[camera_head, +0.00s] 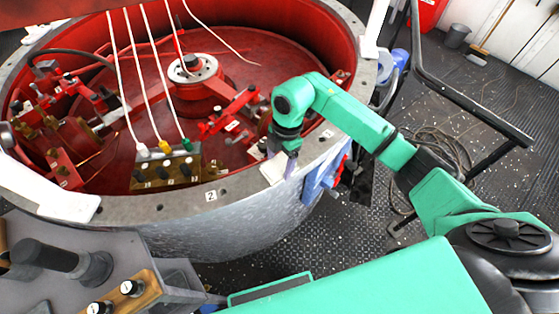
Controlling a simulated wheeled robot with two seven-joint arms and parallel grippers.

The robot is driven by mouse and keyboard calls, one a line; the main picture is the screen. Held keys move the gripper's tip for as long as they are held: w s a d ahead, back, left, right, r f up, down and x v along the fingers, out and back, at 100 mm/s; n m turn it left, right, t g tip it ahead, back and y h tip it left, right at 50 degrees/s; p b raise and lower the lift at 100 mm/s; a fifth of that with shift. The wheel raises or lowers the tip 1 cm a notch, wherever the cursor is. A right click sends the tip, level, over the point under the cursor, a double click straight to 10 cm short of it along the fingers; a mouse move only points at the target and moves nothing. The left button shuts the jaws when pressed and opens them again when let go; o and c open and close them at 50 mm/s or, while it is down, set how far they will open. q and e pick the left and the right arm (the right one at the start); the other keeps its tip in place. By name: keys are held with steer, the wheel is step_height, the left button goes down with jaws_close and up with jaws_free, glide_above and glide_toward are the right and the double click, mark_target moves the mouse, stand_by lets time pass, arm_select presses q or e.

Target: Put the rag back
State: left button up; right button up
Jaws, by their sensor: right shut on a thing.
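My right gripper (287,158) hangs at the end of the green arm, over the near right rim of the big round vessel (240,188). It is shut on the rag (273,170), a small pale cloth at the vessel's rim. The fingers are small and partly hidden by the wrist. I cannot tell whether the rag touches the rim. My left gripper is not in view.
The vessel's red inside holds a central hub (192,68), red clamps and a block with coloured plugs (165,168). Cables hang from above. A blue box (322,180) is on the outer wall. A black rail (470,110) and coiled cables (440,150) lie right.

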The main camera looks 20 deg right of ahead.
mark_target(284, 162)
steer(key=shift+f, duration=0.1)
steer(key=o, duration=1.5)
step_height(284, 162, up, 12)
steer(key=d+b, duration=0.1)
steer(key=b, duration=0.1)
steer(key=shift+w+d+b, duration=0.3)
steer(key=shift+d+b, duration=0.05)
